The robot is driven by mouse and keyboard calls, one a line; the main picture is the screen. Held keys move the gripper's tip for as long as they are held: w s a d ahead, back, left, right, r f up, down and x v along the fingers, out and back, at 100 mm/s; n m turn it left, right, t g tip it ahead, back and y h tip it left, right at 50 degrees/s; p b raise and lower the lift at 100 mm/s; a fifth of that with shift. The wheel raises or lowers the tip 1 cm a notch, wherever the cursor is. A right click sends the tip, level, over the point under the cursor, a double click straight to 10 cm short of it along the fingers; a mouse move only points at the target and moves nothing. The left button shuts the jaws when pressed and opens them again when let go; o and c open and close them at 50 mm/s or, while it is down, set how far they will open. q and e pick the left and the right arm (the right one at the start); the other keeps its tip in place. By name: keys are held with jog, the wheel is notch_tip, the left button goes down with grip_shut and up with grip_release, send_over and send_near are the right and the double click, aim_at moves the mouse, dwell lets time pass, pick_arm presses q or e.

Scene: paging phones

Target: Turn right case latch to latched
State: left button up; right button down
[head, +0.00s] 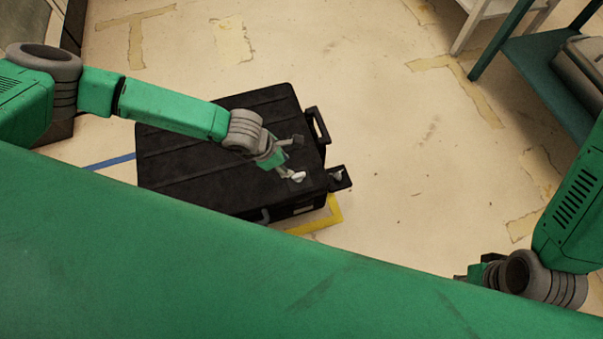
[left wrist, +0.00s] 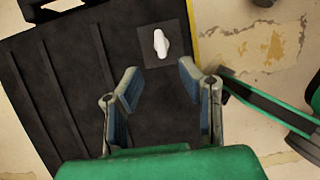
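A black case (head: 225,150) lies on the floor. It fills the left and middle of the left wrist view (left wrist: 60,90). A white latch knob (head: 298,176) shows by its right end. In the left wrist view a white latch knob (left wrist: 161,44) stands on a dark square plate, its long side running roughly up and down the picture. My left gripper (head: 289,158) is over the case's right end, close to the knob. Its fingers are apart and empty in the left wrist view (left wrist: 159,80), just short of the knob. My right gripper (head: 474,272) is partly hidden at lower right.
A handle (head: 318,125) and a dark tab with a grey knob (head: 340,177) stick out at the case's right end. Yellow tape (head: 325,222) marks the floor beside it. A green shelf (head: 545,75) stands at upper right. The floor between is clear.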

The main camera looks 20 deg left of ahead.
aim_at(298, 175)
pick_arm(q)
jog(key=b+x, duration=0.3)
jog(key=x, duration=0.5)
jog(key=shift+a+f, duration=0.15)
jog(key=shift+f, duration=0.1)
jog(key=shift+f+b, duration=0.4)
jog(key=shift+w+d, duration=0.1)
jog(key=shift+d, duration=0.15)
grip_shut()
